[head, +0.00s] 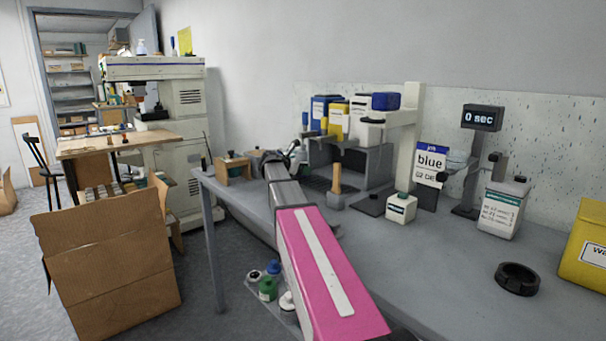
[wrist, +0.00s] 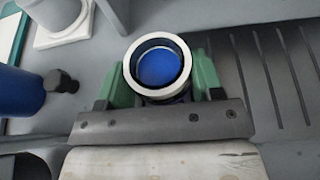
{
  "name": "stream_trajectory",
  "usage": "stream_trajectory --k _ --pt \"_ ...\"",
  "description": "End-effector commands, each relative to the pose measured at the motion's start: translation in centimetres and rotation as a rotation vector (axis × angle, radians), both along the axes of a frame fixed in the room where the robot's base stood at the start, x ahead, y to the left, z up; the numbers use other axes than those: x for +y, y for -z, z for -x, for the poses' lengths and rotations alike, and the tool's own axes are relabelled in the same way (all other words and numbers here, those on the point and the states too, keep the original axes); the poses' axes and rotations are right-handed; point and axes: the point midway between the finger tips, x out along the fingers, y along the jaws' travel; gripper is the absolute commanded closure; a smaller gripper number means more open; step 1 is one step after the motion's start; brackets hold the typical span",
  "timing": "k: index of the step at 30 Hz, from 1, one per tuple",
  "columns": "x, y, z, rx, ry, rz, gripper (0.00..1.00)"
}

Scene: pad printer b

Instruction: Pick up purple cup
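A round cup (wrist: 157,42) with a pale rim and a blue inside stands between my gripper's fingers in the wrist view. A little dark, purplish side shows below its rim; the rest of its outside is hidden, so I cannot confirm its colour. My gripper (wrist: 161,72) has green fingers on both sides of the cup, very close to it. I cannot tell whether they touch it. In the head view my arm reaches over the bench to its far left part, and I cannot make out the cup there.
The grey bench (head: 440,270) holds a wooden-handled tool (head: 337,180), a small white container (head: 401,208), a dark ring (head: 517,279) and a yellow container (head: 585,245). In the wrist view a blue cylinder (wrist: 18,92) lies left of my gripper. A slotted surface (wrist: 275,75) is to the right.

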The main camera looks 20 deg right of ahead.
Motion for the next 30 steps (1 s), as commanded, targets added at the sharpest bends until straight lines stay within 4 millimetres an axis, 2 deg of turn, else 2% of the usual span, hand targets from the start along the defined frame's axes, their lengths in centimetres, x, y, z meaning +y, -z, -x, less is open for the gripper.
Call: stream_trajectory --k 2,3,17,23,30 --pt "0.0 0.0 0.0 0.0 0.0 0.0 0.72" --pt "0.0 0.0 0.0 0.0 0.0 0.001 0.76" --pt "0.0 -0.5 0.0 -0.001 0.0 0.001 0.76" --pt "0.0 -1.7 0.0 -0.002 0.0 0.002 0.76" --pt "0.0 -4.0 0.0 -0.002 0.001 0.001 0.76"
